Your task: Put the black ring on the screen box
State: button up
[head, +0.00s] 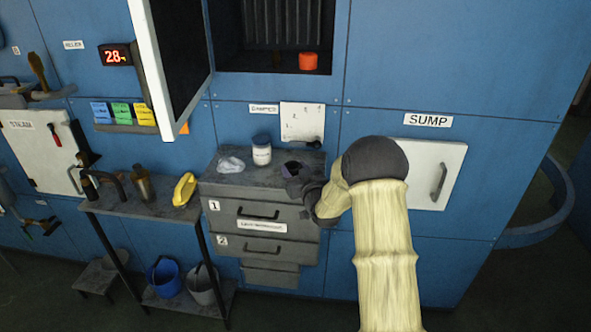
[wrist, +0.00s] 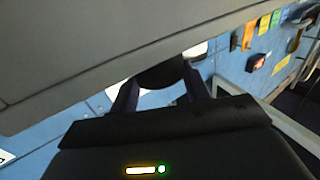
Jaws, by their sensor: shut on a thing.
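My gripper (head: 300,182) is at the right end of the grey drawer cabinet's top in the head view, partly hidden by my own wrist. In the wrist view my gripper (wrist: 162,85) has its two fingers around a dark, rounded thing (wrist: 165,74), which seems to be the black ring. Its lower part and any hole are hidden. I cannot tell whether it touches the cabinet top. No box is clearly marked as the screen box. An open wall compartment (head: 228,52) with dark ribs inside is above the cabinet, its door swung open to the left.
The cabinet top (head: 222,178) bears a white-labelled jar (head: 262,152) and a crumpled clear thing (head: 231,164). An orange-red cap (head: 308,61) sits in the compartment. A bench (head: 150,204) with a yellow thing (head: 185,189) stands left. A SUMP hatch (head: 420,160) is right, behind my arm.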

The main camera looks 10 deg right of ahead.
jog(key=o, duration=1)
jog(key=shift+r, duration=0.1)
jog(key=shift+s+d, duration=0.1)
jog(key=shift+s, duration=0.5)
jog(key=b+v, duration=0.3)
jog(key=v, duration=0.8)
